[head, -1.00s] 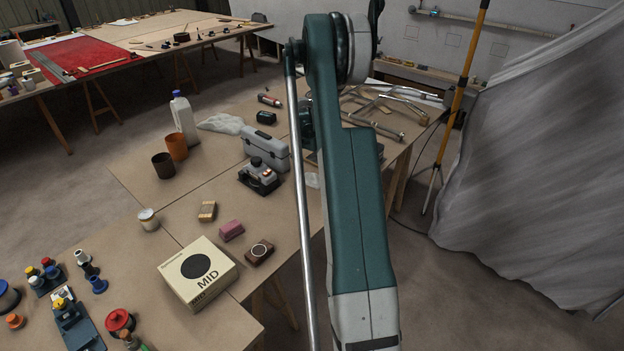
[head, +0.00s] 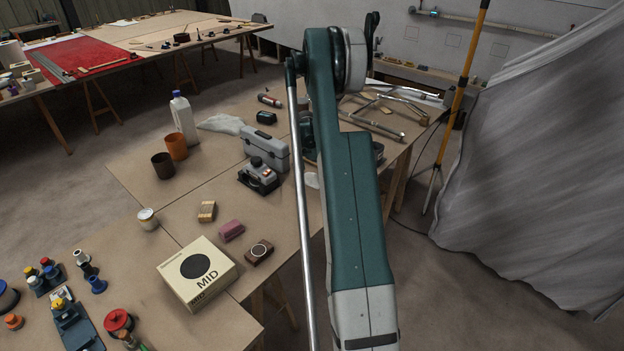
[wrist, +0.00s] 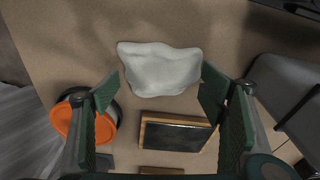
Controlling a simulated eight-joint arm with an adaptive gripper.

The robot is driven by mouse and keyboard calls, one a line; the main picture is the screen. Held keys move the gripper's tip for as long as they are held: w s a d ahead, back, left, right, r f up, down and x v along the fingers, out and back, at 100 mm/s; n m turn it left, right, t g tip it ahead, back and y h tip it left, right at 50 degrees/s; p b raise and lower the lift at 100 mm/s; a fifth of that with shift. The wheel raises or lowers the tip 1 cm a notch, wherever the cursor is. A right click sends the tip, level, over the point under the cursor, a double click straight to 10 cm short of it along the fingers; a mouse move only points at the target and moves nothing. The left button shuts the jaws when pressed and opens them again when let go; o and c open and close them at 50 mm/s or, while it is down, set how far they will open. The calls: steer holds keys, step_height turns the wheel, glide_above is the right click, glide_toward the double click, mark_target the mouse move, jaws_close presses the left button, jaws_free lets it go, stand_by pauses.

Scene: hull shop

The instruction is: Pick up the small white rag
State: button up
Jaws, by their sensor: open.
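The small white rag (wrist: 160,68) lies crumpled and flat on the brown table top in the wrist view, at the upper middle. My gripper (wrist: 158,92) is open and empty, its green-padded fingers apart to the left and right below the rag. The fingers do not touch the rag in that view. I cannot tell whether that is the same rag. A larger whitish cloth (head: 222,124) lies beside the white bottle.
In the wrist view, a round orange-and-black item (wrist: 84,122) is near the left finger. A wood-edged dark block (wrist: 175,134) lies between the fingers, below the rag. A grey case (wrist: 272,85) stands at right. The table around the rag's upper side is clear.

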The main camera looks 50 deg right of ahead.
mark_target(312, 173)
steer(key=c, duration=1)
steer(key=shift+c, duration=0.2)
steer(key=shift+r, duration=0.1)
steer(key=shift+c, duration=0.3)
steer(key=shift+r, duration=0.55)
steer(key=c, duration=0.6)
steer(key=shift+r+p, duration=0.45)
steer(key=shift+r, duration=3.9)
